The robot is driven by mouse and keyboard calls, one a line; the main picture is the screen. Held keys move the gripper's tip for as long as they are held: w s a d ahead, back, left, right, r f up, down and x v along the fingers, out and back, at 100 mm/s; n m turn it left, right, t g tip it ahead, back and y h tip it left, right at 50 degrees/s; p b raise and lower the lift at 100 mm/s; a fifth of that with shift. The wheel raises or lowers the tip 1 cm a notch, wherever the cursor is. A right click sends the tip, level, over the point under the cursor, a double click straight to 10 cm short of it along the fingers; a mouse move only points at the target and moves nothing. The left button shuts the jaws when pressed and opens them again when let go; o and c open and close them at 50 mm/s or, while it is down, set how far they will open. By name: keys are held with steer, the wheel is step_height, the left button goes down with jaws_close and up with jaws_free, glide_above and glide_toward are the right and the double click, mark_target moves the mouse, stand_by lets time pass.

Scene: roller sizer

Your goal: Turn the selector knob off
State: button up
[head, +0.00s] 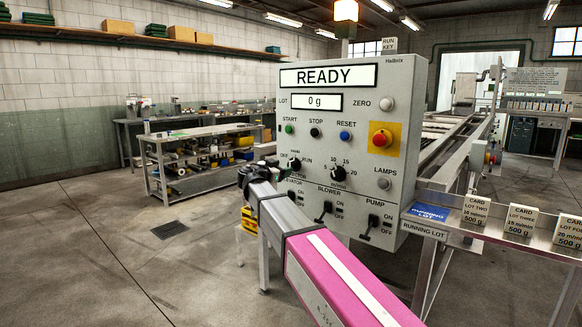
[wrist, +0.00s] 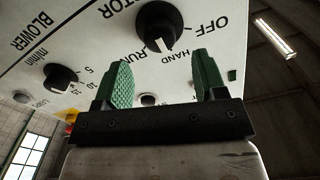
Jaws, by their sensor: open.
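The selector knob (head: 295,163) is a black rotary knob on the grey control panel (head: 345,75), with OFF at its left and RUN at its right in the head view. In the wrist view, which shows the panel upside down, the knob (wrist: 156,22) is large and its white pointer mark lies between HAND and RUN, away from OFF. My gripper (wrist: 160,68) is open, with its two green fingers apart and nothing between them. The fingertips are just short of the knob in the picture; whether they touch the panel I cannot tell. In the head view my wrist partly hides the labels below the knob.
Beside the knob is a speed dial (head: 338,172), and above are push buttons and a red emergency stop (head: 381,138). Blower (head: 323,212) and pump (head: 370,228) switches sit below. A card shelf (head: 480,238) juts out at right. Floor at left is clear.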

mark_target(290, 165)
steer(key=x, duration=0.5)
steer(key=shift+w+d, duration=0.2)
steer(key=shift+w, duration=0.1)
steer(key=c, duration=0.9)
